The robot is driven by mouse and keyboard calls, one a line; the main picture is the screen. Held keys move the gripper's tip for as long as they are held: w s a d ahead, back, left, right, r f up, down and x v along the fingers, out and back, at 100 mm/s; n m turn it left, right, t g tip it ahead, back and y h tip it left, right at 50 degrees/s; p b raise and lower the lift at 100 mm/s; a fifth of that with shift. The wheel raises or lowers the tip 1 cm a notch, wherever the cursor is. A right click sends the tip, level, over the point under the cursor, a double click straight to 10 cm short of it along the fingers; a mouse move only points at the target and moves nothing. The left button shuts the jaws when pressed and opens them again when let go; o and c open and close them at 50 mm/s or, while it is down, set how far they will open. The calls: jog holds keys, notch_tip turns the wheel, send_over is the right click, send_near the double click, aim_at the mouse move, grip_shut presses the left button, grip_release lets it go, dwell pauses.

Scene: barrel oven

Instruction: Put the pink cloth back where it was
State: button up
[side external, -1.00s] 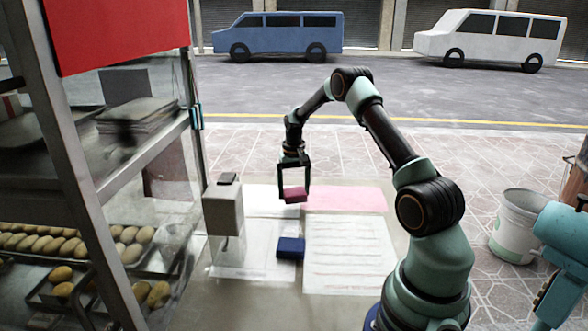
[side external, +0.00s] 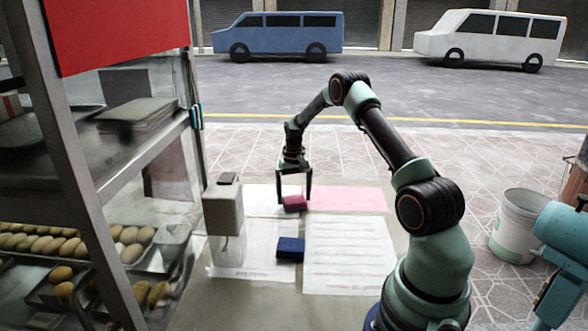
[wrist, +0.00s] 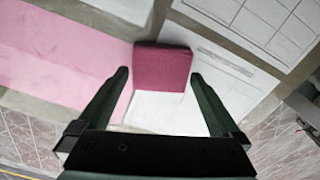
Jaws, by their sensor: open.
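The pink cloth (side external: 294,203) is a small, dark pink folded block. It lies at the edge of a white sheet (side external: 262,194), beside a flat light pink sheet (side external: 345,199). My gripper (side external: 295,198) points down over it with the fingers apart, one on each side. In the wrist view the pink cloth (wrist: 162,66) sits between and just beyond the open fingertips of my gripper (wrist: 160,76), with a gap on both sides. The white sheet (wrist: 168,112) shows below it, the pink sheet (wrist: 70,60) to its left.
A dark blue folded cloth (side external: 290,247) lies nearer the camera, beside a printed sheet (side external: 350,262). A grey box (side external: 223,208) stands to the left, next to the glass case with trays of buns (side external: 60,245). A white bucket (side external: 520,225) stands at the right.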

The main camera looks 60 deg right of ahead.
aim_at(294, 197)
jog(key=a+r+n, duration=0.1)
jog(key=a+r, duration=0.2)
jog(key=r, duration=0.6)
jog(key=a+r+n, duration=0.1)
jog(key=a+r, duration=0.3)
jog(key=r, duration=0.5)
jog(key=s+a+r+n+t, duration=0.2)
jog(key=s+a+r, duration=0.15)
jog(key=a, duration=0.45)
jog(key=s+a+r+n+t, duration=0.2)
jog(key=s+a+r, duration=0.15)
jog(key=a, duration=0.55)
jog(key=s+a+f+n+t, duration=0.1)
jog(key=s+a+n, duration=0.2)
jog(key=s+a, duration=0.4)
jog(key=shift+t, duration=0.3)
